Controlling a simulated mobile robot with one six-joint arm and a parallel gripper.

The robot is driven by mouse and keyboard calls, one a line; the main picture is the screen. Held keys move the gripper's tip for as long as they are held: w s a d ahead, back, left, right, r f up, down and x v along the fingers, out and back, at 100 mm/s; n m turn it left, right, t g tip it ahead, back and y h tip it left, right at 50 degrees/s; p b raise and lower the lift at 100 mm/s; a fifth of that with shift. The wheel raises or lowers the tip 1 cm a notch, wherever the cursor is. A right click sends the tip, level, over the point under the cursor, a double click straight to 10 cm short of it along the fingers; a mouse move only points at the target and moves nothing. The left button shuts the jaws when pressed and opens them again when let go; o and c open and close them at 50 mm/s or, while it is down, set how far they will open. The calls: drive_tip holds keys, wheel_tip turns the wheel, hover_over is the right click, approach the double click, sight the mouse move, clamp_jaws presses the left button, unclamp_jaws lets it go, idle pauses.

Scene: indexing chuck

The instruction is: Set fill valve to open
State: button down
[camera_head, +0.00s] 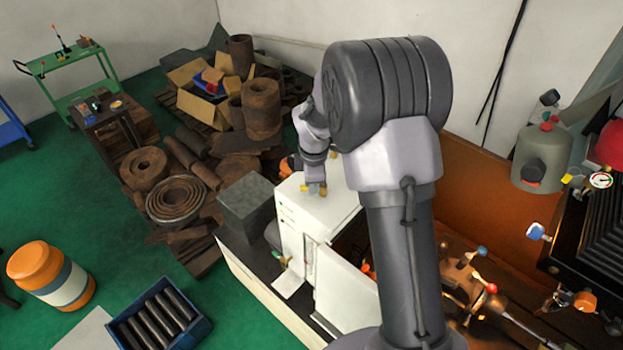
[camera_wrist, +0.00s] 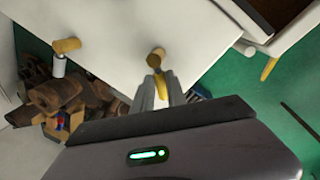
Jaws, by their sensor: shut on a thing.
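A white box-shaped unit (camera_head: 303,218) stands on the bench, and its white face (camera_wrist: 110,25) fills the upper part of the wrist view. A small yellow lever (camera_wrist: 157,64) with a round brass-coloured end sits on that face. My gripper (camera_wrist: 156,92) is shut on this lever. In the head view my gripper (camera_head: 314,188) is at the top of the white unit, small and partly hidden by my arm. A second yellow handle (camera_wrist: 66,45) sits to the left in the wrist view, and a third (camera_wrist: 268,69) to the right. No label shows which is the fill valve.
A dark grey block (camera_head: 246,205) stands left of the white unit. A brass valve (camera_head: 281,258) projects from the unit's front. Rusty coils and scrap (camera_head: 175,198) lie behind. Machinery with gauges (camera_head: 600,181) stands at the right.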

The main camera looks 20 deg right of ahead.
drive_tip(key=n, duration=0.2)
drive_tip(key=s+n+b, duration=0.1)
drive_tip(key=n, duration=0.1)
drive_tip(key=shift+s+d+f+y, duration=0.1)
drive_tip(key=shift+y, duration=0.3)
drive_tip(key=shift+s+d+n+y+b, duration=0.15)
drive_tip(key=shift+n+b, duration=0.1)
drive_tip(key=shift+n, duration=0.5)
drive_tip(key=shift+s+n+y+b, duration=0.15)
drive_tip(key=shift+n+b, duration=0.15)
drive_tip(key=shift+n, duration=0.4)
drive_tip(key=shift+s+d+n+b, duration=0.15)
drive_tip(key=shift+n+b, duration=0.1)
drive_tip(key=shift+n, duration=0.5)
drive_tip(key=shift+s+a, duration=0.1)
drive_tip(key=c, duration=1.3)
unclamp_jaws()
drive_tip(key=shift+c, duration=0.2)
drive_tip(key=v, duration=1.7)
drive_tip(key=shift+r, duration=0.3)
